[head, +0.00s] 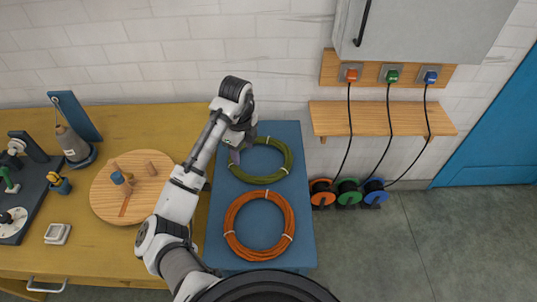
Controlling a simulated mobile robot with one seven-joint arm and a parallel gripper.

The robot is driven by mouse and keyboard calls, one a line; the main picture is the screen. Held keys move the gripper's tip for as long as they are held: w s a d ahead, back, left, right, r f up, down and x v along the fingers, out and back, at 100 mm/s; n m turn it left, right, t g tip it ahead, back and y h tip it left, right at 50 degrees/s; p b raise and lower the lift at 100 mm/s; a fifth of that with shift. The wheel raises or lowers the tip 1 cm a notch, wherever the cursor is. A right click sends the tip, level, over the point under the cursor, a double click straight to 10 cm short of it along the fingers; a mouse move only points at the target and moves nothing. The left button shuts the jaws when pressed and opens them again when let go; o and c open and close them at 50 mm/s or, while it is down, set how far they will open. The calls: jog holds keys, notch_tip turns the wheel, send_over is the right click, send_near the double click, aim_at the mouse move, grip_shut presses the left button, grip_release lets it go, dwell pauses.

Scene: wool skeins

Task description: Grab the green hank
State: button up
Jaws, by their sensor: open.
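The green hank (283,174) is a coiled ring with pale ties, lying on the far half of the blue-topped table (304,226). My gripper (236,154) is at the left side of the green hank, pointing down, and is open. The arm hides part of the hank's left side. I cannot tell whether the fingers touch the hank or straddle its strands. An orange hank (290,216) lies nearer on the same table, apart from the green one.
A wooden bench (130,265) stands to the left, with a round board (100,195) and several tools. A wall shelf (383,118) is at the right, below a grey cabinet (425,30). Orange, green and blue cord reels (348,192) stand on the floor. The floor at the right is clear.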

jog(key=b, duration=0.2)
send_over(245, 176)
jog(key=f, duration=0.8)
jog(key=shift+s+d+f, duration=0.1)
jog(key=shift+s+f, duration=0.2)
jog(key=shift+s, duration=0.1)
jog(key=f+b, duration=0.1)
jog(key=f, duration=0.1)
jog(key=w+f+b, duration=0.1)
jog(key=shift+f, duration=0.35)
jog(key=shift+f+p, duration=0.3)
jog(key=shift+p, duration=0.25)
jog(key=shift+s+f, duration=0.1)
jog(key=shift+f, duration=0.35)
jog(key=c, duration=1.1)
